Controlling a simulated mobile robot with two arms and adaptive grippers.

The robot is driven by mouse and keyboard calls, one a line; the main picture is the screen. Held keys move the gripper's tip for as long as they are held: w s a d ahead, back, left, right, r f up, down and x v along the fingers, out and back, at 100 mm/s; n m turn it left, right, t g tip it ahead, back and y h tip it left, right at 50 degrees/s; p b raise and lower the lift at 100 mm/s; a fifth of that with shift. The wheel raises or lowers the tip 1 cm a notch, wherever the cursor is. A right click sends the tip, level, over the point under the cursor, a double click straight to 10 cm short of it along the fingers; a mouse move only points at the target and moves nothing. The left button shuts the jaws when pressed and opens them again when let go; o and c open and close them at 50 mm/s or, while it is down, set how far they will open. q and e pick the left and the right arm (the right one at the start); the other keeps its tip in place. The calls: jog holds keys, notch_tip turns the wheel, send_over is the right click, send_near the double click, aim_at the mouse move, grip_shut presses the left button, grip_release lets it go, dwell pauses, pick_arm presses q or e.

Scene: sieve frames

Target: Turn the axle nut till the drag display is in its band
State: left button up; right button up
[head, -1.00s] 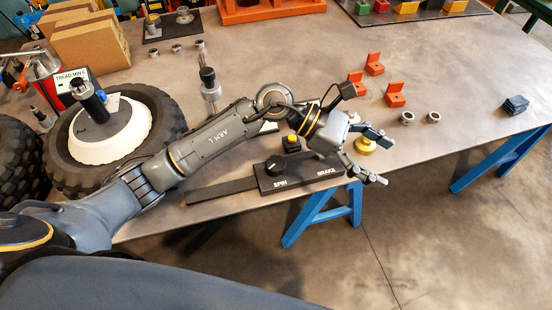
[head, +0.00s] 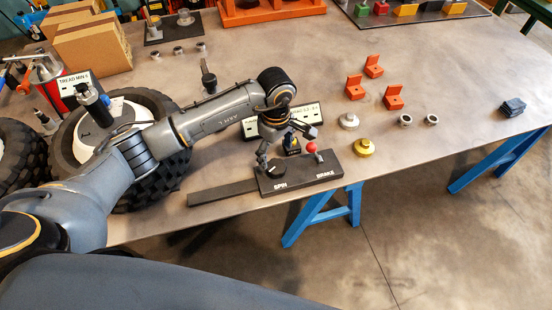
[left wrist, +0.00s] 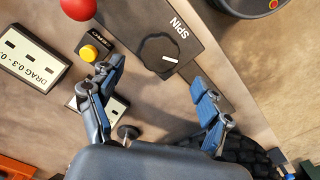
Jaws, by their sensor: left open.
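My left gripper (head: 286,150) is open and empty, pointing down over the black SPIN and BRAKE base (head: 326,169). In the left wrist view its fingers (left wrist: 155,78) stand apart, with the black SPIN knob (left wrist: 161,53) beyond and between them; no contact shows. The drag display (head: 305,113) is a white panel behind the base, partly hidden by my arm. In the left wrist view the drag panel (left wrist: 32,58) reads "DRAG 0.3" with the rest cut off; no reading is legible. I cannot single out the axle nut. My right gripper is out of view.
A red brake ball (head: 311,147) and a yellow button (left wrist: 88,53) are close to the gripper. A brass piece (head: 364,147) and a silver piece (head: 348,121) stand to the right. Orange blocks (head: 393,98) lie beyond. A tire (head: 160,180) is left. The right tabletop is mostly clear.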

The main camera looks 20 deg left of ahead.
aim_at(276, 166)
pick_arm(q)
jog(key=shift+f+p, duration=0.45)
jog(key=shift+f, duration=2.3)
jog(key=c, duration=1.2)
